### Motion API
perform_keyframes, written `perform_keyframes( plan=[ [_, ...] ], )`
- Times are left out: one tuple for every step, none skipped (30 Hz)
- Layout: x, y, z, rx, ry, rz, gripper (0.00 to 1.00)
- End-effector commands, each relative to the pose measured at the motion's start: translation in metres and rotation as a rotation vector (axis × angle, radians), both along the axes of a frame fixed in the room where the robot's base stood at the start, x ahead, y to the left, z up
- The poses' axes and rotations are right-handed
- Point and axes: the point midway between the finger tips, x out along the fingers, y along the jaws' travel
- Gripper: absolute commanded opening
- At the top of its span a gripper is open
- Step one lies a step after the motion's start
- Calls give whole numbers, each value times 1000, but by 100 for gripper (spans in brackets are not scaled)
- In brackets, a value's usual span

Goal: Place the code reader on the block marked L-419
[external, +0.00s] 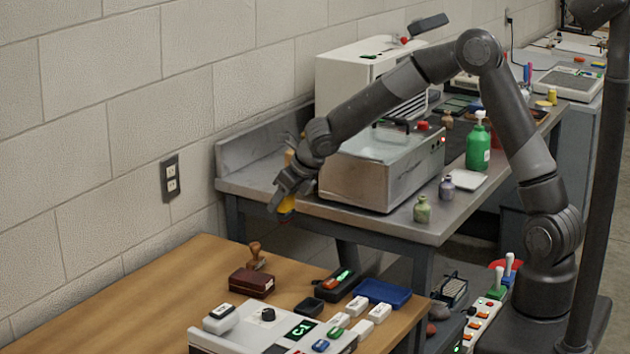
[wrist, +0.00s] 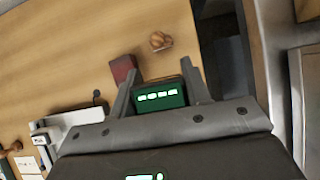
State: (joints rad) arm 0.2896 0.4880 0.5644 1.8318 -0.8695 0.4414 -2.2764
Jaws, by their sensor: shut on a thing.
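My gripper (external: 284,194) hangs in the air above the far edge of the wooden table, fingers pointing down. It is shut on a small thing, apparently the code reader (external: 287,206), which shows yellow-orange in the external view. In the wrist view my gripper (wrist: 158,92) has a dark green face with bright marks, the apparent code reader (wrist: 160,98), between its fingers. Small white blocks (external: 379,313) and a dark red block (external: 251,283) lie on the table; the red one also shows in the wrist view (wrist: 123,68). I cannot read L-419 on any block.
A pale console (external: 225,338) with a lit green display stands at the table's front. A wooden stamp (external: 255,257), a black tray (external: 338,287) and a blue tray (external: 383,291) are near. A steel bench (external: 290,191) with a metal bath (external: 362,181) stands behind. The table's left is bare.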

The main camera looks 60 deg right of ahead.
Motion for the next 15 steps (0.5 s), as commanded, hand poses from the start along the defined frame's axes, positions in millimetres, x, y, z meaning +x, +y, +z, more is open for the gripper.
perform_keyframes(
  plan=[
    [2,8,-4,0,1,6,17],
    [3,12,-6,0,1,6,17],
    [4,18,-11,-1,2,7,17],
    [5,24,-14,-1,2,8,17],
    [7,29,-17,0,2,8,17],
    [9,36,-22,-1,2,7,17],
    [11,41,-25,-1,1,8,17],
    [12,46,-28,-1,1,8,17],
    [14,54,-33,-1,3,7,17],
    [16,60,-37,-1,2,8,17],
    [18,66,-40,-1,1,7,17],
    [20,73,-45,-1,2,7,17],
    [22,78,-49,-2,2,6,17],
    [23,84,-52,-1,1,5,17],
    [25,90,-56,-1,1,5,17]
  ],
)
